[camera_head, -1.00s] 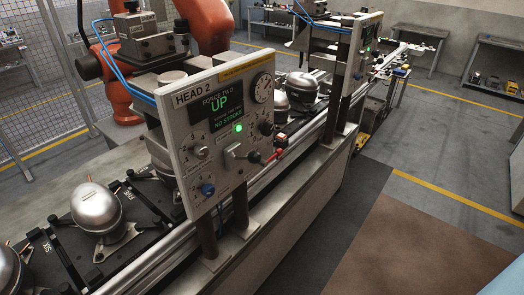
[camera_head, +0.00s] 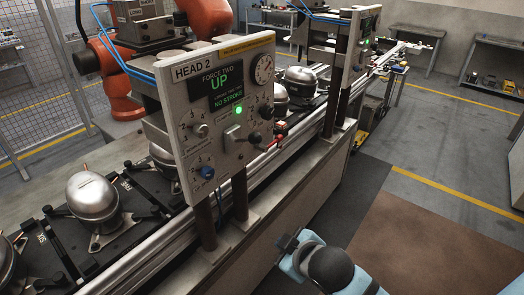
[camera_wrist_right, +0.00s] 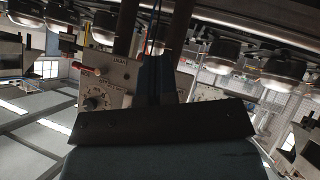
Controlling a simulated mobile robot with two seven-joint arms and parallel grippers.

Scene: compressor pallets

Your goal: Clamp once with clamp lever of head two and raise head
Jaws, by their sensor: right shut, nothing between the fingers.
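The head two panel (camera_head: 215,118) stands upright in the head view, its screen (camera_head: 220,85) reading "FORCE TWO UP" and "NO STROKE", with a green light lit below. The clamp lever (camera_head: 254,138), with a dark knob, sticks out from a pale plate on the panel's lower middle. My right gripper (camera_head: 289,243) is shut and empty, low in front of the machine's side and well below the lever, apart from it. In the right wrist view, a panel (camera_wrist_right: 110,78) with a dial and a red-tipped handle shows upside down behind the dark gripper body. My left gripper is out of view.
Silver compressors (camera_head: 93,203) sit on black pallets along the conveyor. A second head panel (camera_head: 365,42) stands farther back. An orange robot arm (camera_head: 122,85) is behind head two. The floor right of the machine (camera_head: 430,190) is clear.

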